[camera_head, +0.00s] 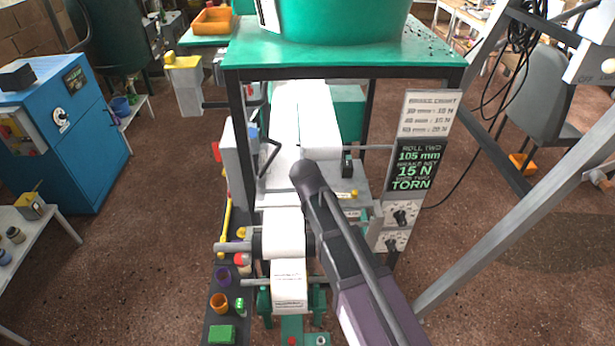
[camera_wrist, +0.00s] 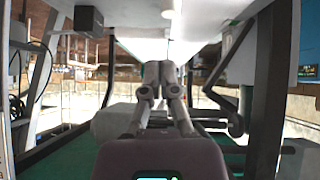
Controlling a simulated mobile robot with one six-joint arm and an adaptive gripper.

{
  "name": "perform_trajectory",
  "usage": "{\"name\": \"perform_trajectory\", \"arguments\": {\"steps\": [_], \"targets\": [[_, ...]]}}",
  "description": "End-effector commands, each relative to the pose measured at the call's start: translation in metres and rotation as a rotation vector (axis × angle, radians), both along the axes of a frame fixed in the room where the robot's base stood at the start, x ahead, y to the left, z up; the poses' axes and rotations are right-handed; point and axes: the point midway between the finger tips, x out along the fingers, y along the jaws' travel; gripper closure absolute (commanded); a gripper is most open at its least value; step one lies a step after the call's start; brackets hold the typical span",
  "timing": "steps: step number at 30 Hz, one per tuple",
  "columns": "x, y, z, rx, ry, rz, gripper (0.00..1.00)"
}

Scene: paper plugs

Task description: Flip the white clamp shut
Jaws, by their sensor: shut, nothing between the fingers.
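My gripper (camera_wrist: 159,72) is in the middle of the wrist view, its two fingers together and empty. In the head view my dark arm reaches up over the paper machine and its fingertips cannot be made out. I cannot pick out a white clamp for certain in either view. A pale upright block (camera_head: 239,165) with a black bent lever (camera_head: 268,158) stands on the left of the paper path. A similar dark bent bar (camera_wrist: 236,55) shows right of my fingers in the wrist view, apart from them.
White paper (camera_head: 284,110) runs down the machine to a roll (camera_head: 283,222) and a lower printed sheet (camera_head: 289,285). A green-topped table (camera_head: 340,57) on dark legs stands over the back. Sign boards (camera_head: 416,165) stand right. Small coloured pots (camera_head: 220,301) line a dark strip left.

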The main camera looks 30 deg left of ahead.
Motion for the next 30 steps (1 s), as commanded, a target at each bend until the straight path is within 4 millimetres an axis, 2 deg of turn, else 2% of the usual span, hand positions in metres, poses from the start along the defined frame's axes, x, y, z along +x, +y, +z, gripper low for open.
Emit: {"name": "perform_trajectory", "arguments": {"steps": [1, 18, 30], "targets": [[-0.007, -0.004, 0.009, 0.0, 0.0, 0.001, 1.0], [-0.047, -0.029, 0.055, 0.0, 0.0, 0.0, 1.0], [-0.058, -0.036, 0.067, 0.001, 0.0, -0.001, 1.0]]}}
